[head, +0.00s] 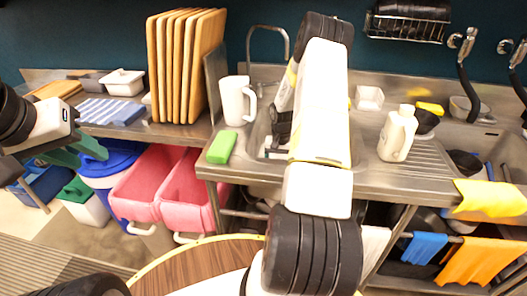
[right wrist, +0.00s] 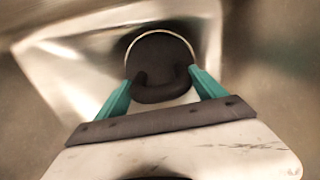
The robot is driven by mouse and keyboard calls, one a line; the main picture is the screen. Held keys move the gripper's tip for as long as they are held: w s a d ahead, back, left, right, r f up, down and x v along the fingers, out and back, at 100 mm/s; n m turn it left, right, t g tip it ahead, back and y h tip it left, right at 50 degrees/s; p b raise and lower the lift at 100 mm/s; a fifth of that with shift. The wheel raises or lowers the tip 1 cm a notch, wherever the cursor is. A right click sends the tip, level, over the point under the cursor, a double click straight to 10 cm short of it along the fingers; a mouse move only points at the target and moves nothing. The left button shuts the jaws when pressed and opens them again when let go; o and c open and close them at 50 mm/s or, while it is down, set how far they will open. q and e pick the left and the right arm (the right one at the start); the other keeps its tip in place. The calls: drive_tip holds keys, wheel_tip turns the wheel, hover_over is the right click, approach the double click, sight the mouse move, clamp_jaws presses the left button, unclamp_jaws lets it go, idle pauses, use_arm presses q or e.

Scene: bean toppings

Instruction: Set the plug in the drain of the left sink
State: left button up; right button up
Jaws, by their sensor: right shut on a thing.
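In the right wrist view, the black plug (right wrist: 160,50) has a loop handle between the teal fingertips of my right gripper (right wrist: 160,88), which is shut on it. A thin bright ring borders the plug against the pale metal sink (right wrist: 80,60). I cannot tell whether the ring is the drain's rim or whether the plug sits in it. In the head view, my right arm covers most of the left sink (head: 258,140), and the plug and drain are not visible. My left gripper (head: 80,152) is open and empty at the far left, away from the sink.
A faucet (head: 268,32) rises behind the sink. A white mug (head: 236,100) and a green sponge (head: 221,147) stand left of it. Upright cutting boards (head: 183,65) are farther left. A white bottle (head: 398,134) stands on the drainboard at right.

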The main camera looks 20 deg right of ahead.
drive_tip(key=o, duration=1.5)
drive_tip(key=shift+r, duration=3.85)
drive_tip(key=shift+r, duration=0.15)
drive_tip(key=s+a+r+n+t, duration=0.1)
drive_tip(key=s+a+r, duration=0.25)
drive_tip(key=r, duration=0.45)
drive_tip(key=s+a+r+n+t, duration=0.15)
drive_tip(key=a+r, duration=0.25)
drive_tip(key=r, duration=0.4)
drive_tip(key=s+a+r+n+t, duration=0.1)
drive_tip(key=s+a+r, duration=0.25)
drive_tip(key=r, duration=0.45)
drive_tip(key=s+a+r+n+t, duration=0.1)
drive_tip(key=s+a+r, duration=0.1)
drive_tip(key=s, duration=0.3)
drive_tip(key=s+a+r+n+y, duration=0.1)
drive_tip(key=s+a+r, duration=0.2)
drive_tip(key=s+a, duration=0.2)
drive_tip(key=s+a+r+n+t+y, duration=0.1)
drive_tip(key=s+a+r, duration=0.2)
drive_tip(key=s, duration=0.4)
drive_tip(key=shift+s+a+t, duration=0.15)
drive_tip(key=shift+a+t, duration=0.2)
